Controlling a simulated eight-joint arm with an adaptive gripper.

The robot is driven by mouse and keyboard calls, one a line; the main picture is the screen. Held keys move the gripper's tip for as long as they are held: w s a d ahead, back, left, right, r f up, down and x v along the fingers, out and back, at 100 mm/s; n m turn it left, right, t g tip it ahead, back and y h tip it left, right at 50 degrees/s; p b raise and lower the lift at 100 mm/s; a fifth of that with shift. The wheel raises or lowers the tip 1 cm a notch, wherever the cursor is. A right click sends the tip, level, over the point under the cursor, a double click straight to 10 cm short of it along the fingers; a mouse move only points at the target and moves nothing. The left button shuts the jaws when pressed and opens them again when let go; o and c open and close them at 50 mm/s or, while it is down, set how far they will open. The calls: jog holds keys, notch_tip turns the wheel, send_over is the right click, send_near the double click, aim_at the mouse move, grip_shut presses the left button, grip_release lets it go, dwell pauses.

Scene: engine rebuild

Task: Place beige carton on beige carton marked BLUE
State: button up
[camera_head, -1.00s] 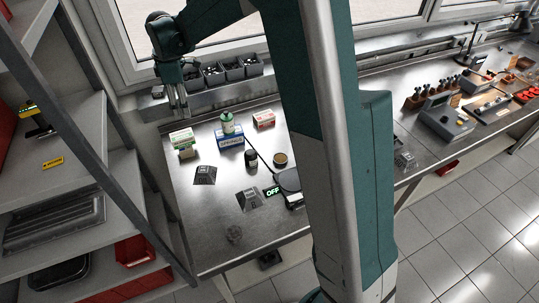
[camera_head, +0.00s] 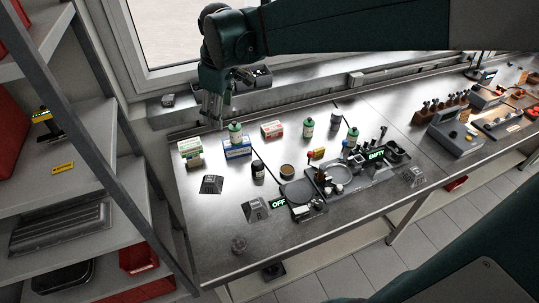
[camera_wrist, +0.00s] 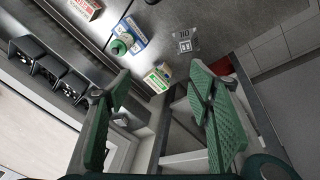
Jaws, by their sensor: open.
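A pale carton with a blue label (camera_head: 237,148) stands near the back left of the bench; it also shows in the wrist view (camera_wrist: 134,32). A green-capped bottle (camera_head: 235,131) overlaps it; I cannot tell whether it stands on or behind it. A carton with a green label (camera_head: 189,147) stands to its left, also in the wrist view (camera_wrist: 156,80). A red-labelled carton (camera_head: 272,129) stands to the right. My gripper (camera_head: 214,123) is open and empty, above the back edge by the blue-labelled carton. Its fingers (camera_wrist: 158,82) spread in the wrist view.
A dark jar (camera_head: 258,170), a round tin (camera_head: 287,171) and dark trays with small parts (camera_head: 330,183) are to the right. Wedge-shaped pieces (camera_head: 211,184) lie in front. Bins (camera_head: 262,77) line the window ledge. Shelves (camera_head: 60,165) stand at left.

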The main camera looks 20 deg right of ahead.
jog(key=s+d+f+m+t, duration=0.1)
jog(key=s+d+m, duration=0.1)
jog(key=s, duration=0.6)
jog(key=s+d+f+m+t, duration=0.1)
jog(key=s+d+m, duration=0.2)
jog(key=s, duration=0.6)
jog(key=s+d+f+m+t, duration=0.1)
jog(key=s+m, duration=0.3)
jog(key=s, duration=0.4)
jog(key=shift+s+d+f+t, duration=0.3)
jog(key=shift+s+d+t, duration=0.1)
jog(key=shift+d, duration=0.5)
